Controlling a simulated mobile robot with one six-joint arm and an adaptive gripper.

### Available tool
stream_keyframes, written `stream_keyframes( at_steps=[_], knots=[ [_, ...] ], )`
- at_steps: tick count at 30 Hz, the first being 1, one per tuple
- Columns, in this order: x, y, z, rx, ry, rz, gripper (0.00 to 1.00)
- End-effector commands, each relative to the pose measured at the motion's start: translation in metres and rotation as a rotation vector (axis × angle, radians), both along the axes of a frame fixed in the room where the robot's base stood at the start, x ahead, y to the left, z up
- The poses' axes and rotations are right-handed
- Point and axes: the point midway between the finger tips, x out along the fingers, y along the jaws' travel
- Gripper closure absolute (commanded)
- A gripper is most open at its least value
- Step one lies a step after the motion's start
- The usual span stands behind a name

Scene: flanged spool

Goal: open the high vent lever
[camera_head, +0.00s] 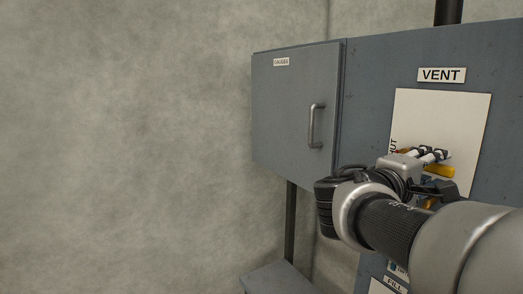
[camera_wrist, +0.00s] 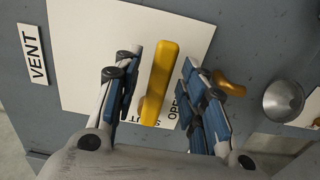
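The vent lever is a yellow bar, seen lengthwise in the wrist view (camera_wrist: 160,75) and partly behind my gripper in the head view (camera_head: 440,171). It is mounted at a white plate (camera_head: 470,115) under a VENT sign (camera_head: 441,75). My gripper (camera_wrist: 160,60) is open, with one blue-padded finger on each side of the lever and a visible gap to both. In the head view my gripper (camera_head: 428,154) is in front of the plate. SHUT and OPEN markings on the plate are partly hidden by the fingers and lever.
A smaller yellow piece (camera_wrist: 229,84) and a round metal cup-shaped part (camera_wrist: 283,101) lie right of the fingers. A grey GAUGES door (camera_head: 290,110) with a bar handle (camera_head: 316,126) is closed at the left. A FILL label (camera_head: 394,286) sits below.

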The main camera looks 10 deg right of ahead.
Motion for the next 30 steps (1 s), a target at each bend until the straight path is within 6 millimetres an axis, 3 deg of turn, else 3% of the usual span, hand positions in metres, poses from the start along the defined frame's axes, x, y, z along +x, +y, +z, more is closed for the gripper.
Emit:
stream_keyframes(
  at_steps=[6,14,30],
  knots=[
    [0.0053,-0.0150,-0.0003,0.001,0.000,-0.002,0.62],
    [0.0062,-0.0155,-0.0005,0.001,0.000,0.000,0.62],
    [0.0060,-0.0153,-0.0005,0.001,0.000,0.000,0.97]
  ],
)
